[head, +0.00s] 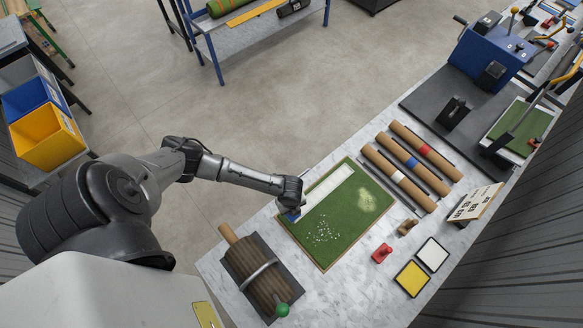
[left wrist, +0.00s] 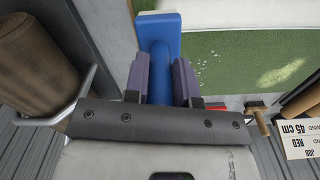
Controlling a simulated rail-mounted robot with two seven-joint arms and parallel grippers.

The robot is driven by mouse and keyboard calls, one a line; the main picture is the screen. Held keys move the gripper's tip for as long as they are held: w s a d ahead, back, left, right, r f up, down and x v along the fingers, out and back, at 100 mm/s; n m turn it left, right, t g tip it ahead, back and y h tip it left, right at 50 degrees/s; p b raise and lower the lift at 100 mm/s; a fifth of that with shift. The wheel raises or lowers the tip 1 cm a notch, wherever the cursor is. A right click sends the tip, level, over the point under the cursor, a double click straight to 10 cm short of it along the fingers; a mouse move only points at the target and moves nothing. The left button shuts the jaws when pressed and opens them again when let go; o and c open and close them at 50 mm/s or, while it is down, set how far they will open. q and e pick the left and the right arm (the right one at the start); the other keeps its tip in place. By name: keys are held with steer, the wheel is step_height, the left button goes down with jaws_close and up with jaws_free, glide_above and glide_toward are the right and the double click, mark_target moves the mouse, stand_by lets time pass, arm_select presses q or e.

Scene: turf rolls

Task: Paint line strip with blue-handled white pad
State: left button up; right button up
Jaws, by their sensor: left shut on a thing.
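The green turf piece (head: 338,228) lies on the marble-patterned table. A white line strip (head: 328,187) runs along its far-left long edge; it also shows at the top of the left wrist view (left wrist: 222,17). My left gripper (head: 292,210) is shut on the blue handle of the pad (left wrist: 158,38) at the near-left end of the strip. My right gripper is not in view.
A brown roll (head: 257,272) in a holder stands left of the turf. Several cardboard tubes (head: 412,162) lie beyond it. A red-handled pad (head: 381,253), a brown-handled tool (head: 407,227), a yellow tray (head: 411,279) and a white tray (head: 432,254) sit to the right.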

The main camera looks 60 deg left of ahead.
arm_select(q)
steer(key=shift+r, duration=1.6)
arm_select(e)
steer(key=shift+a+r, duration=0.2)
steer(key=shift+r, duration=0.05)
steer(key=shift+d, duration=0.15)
